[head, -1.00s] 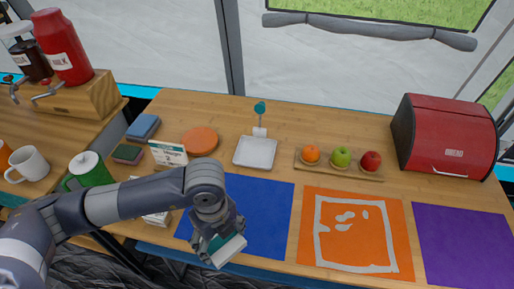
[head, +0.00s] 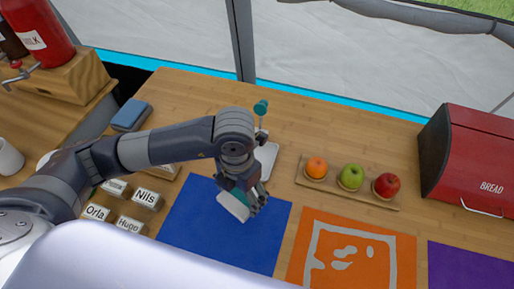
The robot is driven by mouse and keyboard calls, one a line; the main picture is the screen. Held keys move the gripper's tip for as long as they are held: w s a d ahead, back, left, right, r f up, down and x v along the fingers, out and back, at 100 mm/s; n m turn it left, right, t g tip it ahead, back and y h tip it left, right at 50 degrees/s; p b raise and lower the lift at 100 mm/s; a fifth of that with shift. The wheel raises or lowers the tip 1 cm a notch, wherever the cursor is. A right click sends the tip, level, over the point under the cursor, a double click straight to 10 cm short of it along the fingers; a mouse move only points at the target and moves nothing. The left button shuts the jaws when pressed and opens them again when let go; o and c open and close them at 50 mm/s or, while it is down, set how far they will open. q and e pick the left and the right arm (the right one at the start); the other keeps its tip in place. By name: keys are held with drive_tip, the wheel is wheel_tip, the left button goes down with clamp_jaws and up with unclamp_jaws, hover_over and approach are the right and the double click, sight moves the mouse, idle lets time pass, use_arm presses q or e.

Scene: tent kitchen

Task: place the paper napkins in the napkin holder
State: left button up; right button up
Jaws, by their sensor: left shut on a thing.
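My left gripper (head: 243,199) points down over the blue placemat (head: 190,228), shut on a white block-like stack, which looks like the paper napkins (head: 232,207). Its fingers hide part of the stack. A white square tray with an upright stem and teal knob, which looks like the napkin holder (head: 267,160), stands on the table just behind the gripper. My left arm hides its left part. The held stack is in front of the holder and apart from it. My right gripper is not in view.
Right of the holder, a wooden board (head: 317,185) carries an orange, a green apple and a red apple. A red bread box (head: 470,160) stands at the right. Name cards (head: 147,199) lie at the left. An orange placemat (head: 400,262) is at the front.

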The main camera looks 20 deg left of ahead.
use_arm(q)
drive_tip(key=w, duration=0.4)
drive_tip(key=w+a+p, duration=0.1)
drive_tip(key=w, duration=0.4)
drive_tip(key=w+f+p, duration=0.1)
drive_tip(key=w, duration=0.3)
drive_tip(key=shift+w+a, duration=0.35)
drive_tip(key=shift+a, duration=0.05)
drive_tip(key=shift+w+a+f, duration=0.1)
drive_tip(key=shift+w+a, duration=0.05)
drive_tip(key=shift+w, duration=0.6)
drive_tip(key=shift+w+f+p, duration=0.15)
drive_tip(key=shift+f+p, duration=0.15)
wheel_tip(320, 180, down, 2)
drive_tip(key=shift+f, duration=0.5)
